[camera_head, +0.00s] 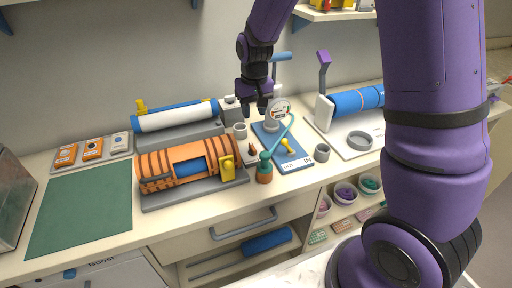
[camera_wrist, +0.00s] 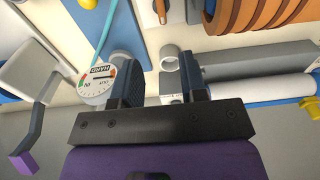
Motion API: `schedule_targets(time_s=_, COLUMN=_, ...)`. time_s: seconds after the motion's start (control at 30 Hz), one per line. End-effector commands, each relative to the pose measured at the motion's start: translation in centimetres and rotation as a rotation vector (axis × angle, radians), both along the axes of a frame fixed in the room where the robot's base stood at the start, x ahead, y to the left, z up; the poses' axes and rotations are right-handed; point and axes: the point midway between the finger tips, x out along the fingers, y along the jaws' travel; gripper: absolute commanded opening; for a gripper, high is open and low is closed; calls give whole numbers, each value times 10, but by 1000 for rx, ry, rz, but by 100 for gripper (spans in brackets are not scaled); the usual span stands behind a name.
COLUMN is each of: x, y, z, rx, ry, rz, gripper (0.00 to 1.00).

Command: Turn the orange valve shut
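A small orange-red part that looks like the valve (camera_head: 252,148) stands on the counter, between the orange ribbed roll and the blue board. In the wrist view the valve (camera_wrist: 161,10) is at the top edge, partly cut off. My gripper (camera_head: 257,106) hangs above and behind it, beside the gauge, with clear space between. In the wrist view my gripper (camera_wrist: 159,68) has its two fingers apart with nothing held between them. The round gauge (camera_head: 280,108) stands on the blue board (camera_head: 297,164); its dial (camera_wrist: 100,80) shows beside the left finger in the wrist view.
A grey cup (camera_head: 240,130) stands near the valve. The ribbed roll (camera_head: 184,162) stands left. The green mat (camera_head: 82,211) is bare.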

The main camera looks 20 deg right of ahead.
Motion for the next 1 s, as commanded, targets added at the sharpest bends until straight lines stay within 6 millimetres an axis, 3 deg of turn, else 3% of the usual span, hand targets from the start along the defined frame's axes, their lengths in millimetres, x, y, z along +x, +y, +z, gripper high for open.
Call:
schedule_targets(time_s=0.1, x=7, y=4, z=-21, rx=-7, ry=21, rz=1, gripper=39)
schedule_targets(time_s=0.43, x=11, y=5, z=-49, rx=-11, ry=32, rz=0, gripper=39)
schedule_targets(time_s=0.8, x=10, y=5, z=-112, rx=-11, ry=32, rz=1, gripper=39)
schedule_targets(time_s=1.0, x=11, y=6, z=-132, rx=-10, ry=29, rz=0, gripper=39)
